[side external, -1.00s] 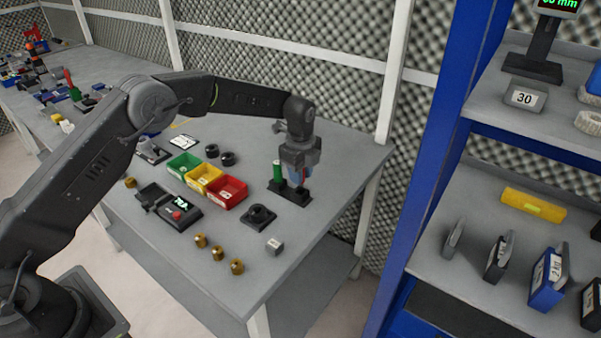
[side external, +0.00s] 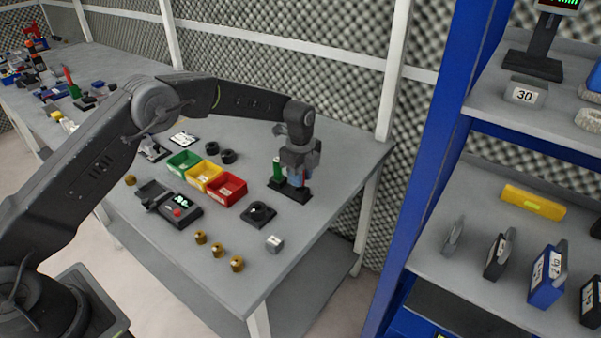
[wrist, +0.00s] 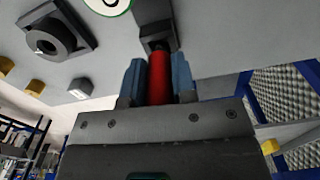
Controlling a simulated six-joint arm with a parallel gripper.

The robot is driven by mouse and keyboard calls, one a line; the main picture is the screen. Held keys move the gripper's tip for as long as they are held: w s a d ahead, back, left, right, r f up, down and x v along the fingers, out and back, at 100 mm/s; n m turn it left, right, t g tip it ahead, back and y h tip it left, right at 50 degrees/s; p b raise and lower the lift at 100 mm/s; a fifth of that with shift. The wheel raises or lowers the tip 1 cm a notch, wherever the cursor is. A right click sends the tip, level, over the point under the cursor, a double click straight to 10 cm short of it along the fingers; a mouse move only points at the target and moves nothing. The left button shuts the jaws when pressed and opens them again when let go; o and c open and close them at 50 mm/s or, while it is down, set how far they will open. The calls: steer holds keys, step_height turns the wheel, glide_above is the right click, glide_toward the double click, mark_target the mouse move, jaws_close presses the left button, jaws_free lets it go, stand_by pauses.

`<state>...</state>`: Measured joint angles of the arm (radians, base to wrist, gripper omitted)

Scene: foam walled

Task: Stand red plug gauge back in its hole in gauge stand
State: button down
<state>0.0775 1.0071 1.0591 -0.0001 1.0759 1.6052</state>
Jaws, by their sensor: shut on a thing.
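My gripper (side external: 297,181) is shut on the red plug gauge (wrist: 159,78), which stands between its blue fingers in the wrist view. In the side view the fingers hide most of the red gauge. The gripper points down over the right part of the black gauge stand (side external: 289,194). In the wrist view the stand (wrist: 154,20) shows beyond the far end of the red gauge. I cannot tell whether that end is in the hole or just above it. The green plug gauge (side external: 277,169) stands upright at the stand's left end, beside the gripper.
Green, yellow and red bins (side external: 227,188) stand to the left. A black block with a round hole (side external: 258,213) and a grey cube (side external: 274,243) lie nearer the front. Several brass pieces (side external: 217,250) are at the front edge. The table right of the stand is clear.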

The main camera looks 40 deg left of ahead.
steer(key=shift+f, duration=1.1)
steer(key=c, duration=0.8)
jaws_free()
steer(key=shift+c, duration=0.2)
step_height(320, 180, up, 14)
steer(key=shift+f, duration=0.1)
